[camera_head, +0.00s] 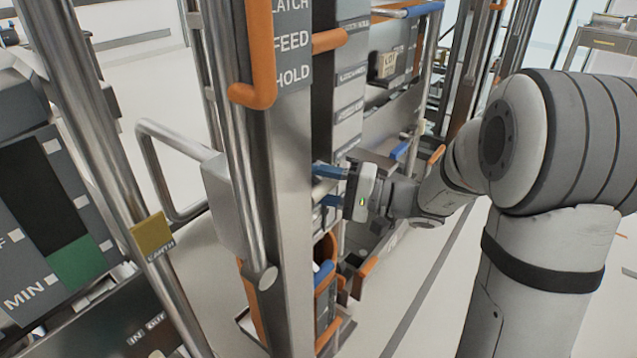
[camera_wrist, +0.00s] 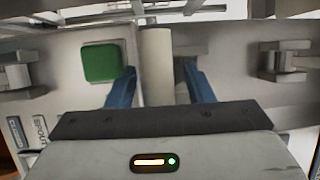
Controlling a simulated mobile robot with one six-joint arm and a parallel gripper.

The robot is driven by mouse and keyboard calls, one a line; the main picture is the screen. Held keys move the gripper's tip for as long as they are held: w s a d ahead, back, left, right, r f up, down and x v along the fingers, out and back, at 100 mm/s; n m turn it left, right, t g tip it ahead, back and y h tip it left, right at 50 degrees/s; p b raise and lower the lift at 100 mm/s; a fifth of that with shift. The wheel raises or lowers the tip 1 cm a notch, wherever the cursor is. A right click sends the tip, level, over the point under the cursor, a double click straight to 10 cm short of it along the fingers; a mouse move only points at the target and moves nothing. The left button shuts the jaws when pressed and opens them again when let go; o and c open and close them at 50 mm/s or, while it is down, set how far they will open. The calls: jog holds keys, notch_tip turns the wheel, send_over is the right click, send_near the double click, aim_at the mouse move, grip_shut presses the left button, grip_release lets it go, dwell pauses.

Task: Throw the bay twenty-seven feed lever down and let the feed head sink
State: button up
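An orange handle (camera_head: 255,95) hangs beside a grey plate (camera_head: 292,45) lettered "LATCH FEED HOLD". I cannot tell whether it is the bay twenty-seven feed lever; no bay number is readable. My gripper (camera_head: 322,186) points left at the machine, right of and below that handle and apart from it. I cannot tell how deep the cylinder lies. The feed head is not identifiable.
A green square (camera_wrist: 102,62) lies left of the cylinder. A steel post (camera_head: 290,210) and a bent rail (camera_head: 150,165) stand left of my gripper. More orange bars (camera_head: 328,40) are above and below. A dark panel with a "MIN" mark (camera_head: 30,292) is far left. Open floor lies at lower right.

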jog(key=shift+d+r, duration=0.1)
jog(key=p+v, duration=0.1)
jog(key=v, duration=0.6)
jog(key=shift+s+d, duration=0.1)
jog(key=shift+d, duration=0.3)
jog(key=shift+a, duration=0.1)
